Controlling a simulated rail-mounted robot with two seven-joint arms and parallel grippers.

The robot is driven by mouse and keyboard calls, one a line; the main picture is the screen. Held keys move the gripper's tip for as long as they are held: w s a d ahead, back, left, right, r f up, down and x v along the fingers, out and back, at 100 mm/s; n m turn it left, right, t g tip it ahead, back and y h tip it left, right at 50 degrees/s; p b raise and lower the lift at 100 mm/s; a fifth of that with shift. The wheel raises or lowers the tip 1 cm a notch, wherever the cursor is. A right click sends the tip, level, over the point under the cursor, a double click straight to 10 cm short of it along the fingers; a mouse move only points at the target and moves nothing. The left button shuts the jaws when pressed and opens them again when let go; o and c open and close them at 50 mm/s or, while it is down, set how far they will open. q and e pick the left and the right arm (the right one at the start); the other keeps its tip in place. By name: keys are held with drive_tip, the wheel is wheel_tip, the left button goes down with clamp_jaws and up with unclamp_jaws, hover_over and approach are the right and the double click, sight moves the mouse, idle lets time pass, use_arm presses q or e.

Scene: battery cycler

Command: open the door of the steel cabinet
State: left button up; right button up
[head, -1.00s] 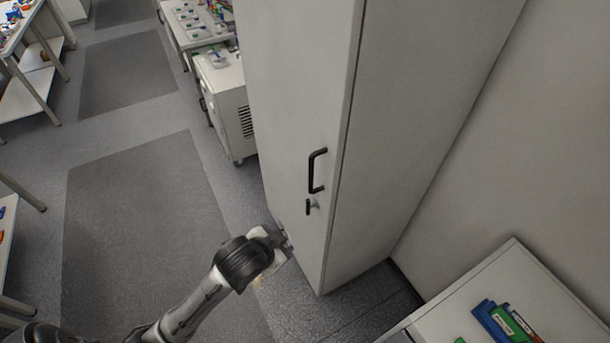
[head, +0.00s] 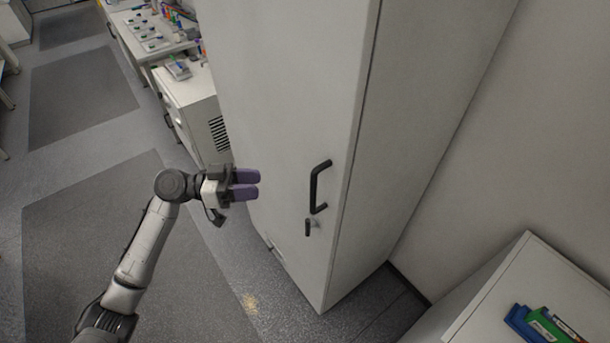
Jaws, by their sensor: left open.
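The steel cabinet (head: 420,110) is tall and light grey, standing right of centre. Its door (head: 285,120) faces left and sits flush with the frame, so it looks closed. A black bar handle (head: 315,187) is fixed upright near the door's right edge. A small lock with a key or lever (head: 310,226) sits just below it. My left gripper (head: 256,184) is to the left of the handle, at about its height in the picture, with purple fingers pointing right towards the door. It is open and empty, apart from the handle. My right gripper is not in view.
A low white cabinet (head: 568,285) with blue, green and red items on top stands at the lower right. A white vented unit (head: 200,115) and a bench with parts (head: 150,35) stand behind the door side. Floor with grey mats (head: 75,95) is clear on the left.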

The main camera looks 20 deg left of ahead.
use_arm(q)
drive_tip(key=w+d+m+p, duration=0.1)
drive_tip(key=w+d+p, duration=0.4)
drive_tip(key=d, duration=0.7)
drive_tip(key=shift+w+d+m, duration=0.2)
drive_tip(key=shift+w+m, duration=0.1)
drive_tip(key=shift+w, duration=0.5)
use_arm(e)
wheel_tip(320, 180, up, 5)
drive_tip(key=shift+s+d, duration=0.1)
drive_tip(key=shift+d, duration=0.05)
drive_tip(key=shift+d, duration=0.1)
use_arm(q)
drive_tip(key=c, duration=0.8)
clamp_jaws()
